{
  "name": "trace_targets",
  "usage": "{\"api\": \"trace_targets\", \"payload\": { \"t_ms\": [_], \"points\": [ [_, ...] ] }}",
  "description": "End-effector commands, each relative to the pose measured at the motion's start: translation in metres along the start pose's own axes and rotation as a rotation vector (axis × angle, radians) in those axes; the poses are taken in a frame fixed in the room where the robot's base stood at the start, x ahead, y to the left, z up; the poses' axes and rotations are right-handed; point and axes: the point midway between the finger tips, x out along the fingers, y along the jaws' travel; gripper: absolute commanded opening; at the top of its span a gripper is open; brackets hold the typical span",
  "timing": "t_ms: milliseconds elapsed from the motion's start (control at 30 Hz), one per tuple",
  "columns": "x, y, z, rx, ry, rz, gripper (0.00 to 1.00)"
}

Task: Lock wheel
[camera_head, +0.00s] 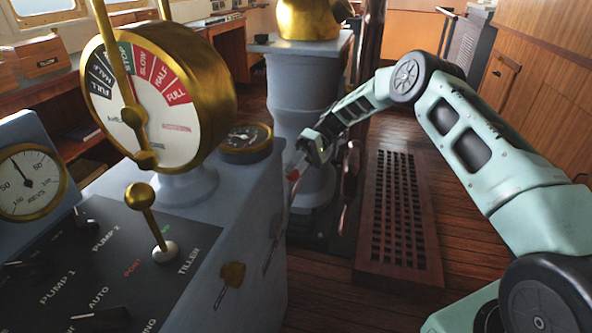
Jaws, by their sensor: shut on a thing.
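The wheel (350,188) appears as dark reddish-brown wood seen nearly edge-on, right of the grey-blue console. Much of it is hidden behind my arm and gripper. My gripper (300,162) is at the console's right side, just left of the wheel's visible part. It is shut on a small red part (293,174) near the console's side. The fingertips are small and dark here, so the exact grip and the shape of the part are hard to tell.
The console (240,240) carries a brass telegraph (165,95), a gauge (246,138) and a brass lever (148,215). A grey pedestal (298,90) with a brass top stands behind. A wooden grating (400,215) lies on the plank floor, right of the wheel.

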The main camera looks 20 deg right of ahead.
Motion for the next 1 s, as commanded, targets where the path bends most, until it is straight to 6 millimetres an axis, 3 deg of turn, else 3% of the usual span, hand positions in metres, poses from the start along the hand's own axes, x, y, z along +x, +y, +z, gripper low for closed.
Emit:
{"api": "trace_targets", "payload": {
  "t_ms": [100, 133, 200, 600, 1000],
  "points": [
    [0.0, 0.002, -0.001, 0.003, 0.007, 0.005, 0.0],
    [0.0, 0.002, -0.001, 0.003, 0.007, 0.005, 0.37],
    [0.0, 0.002, -0.001, 0.003, 0.007, 0.005, 0.55],
    [-0.007, 0.002, -0.001, 0.001, 0.005, 0.004, 0.55],
    [-0.079, 0.004, -0.001, 0.0, 0.009, 0.006, 0.55]
  ]
}}
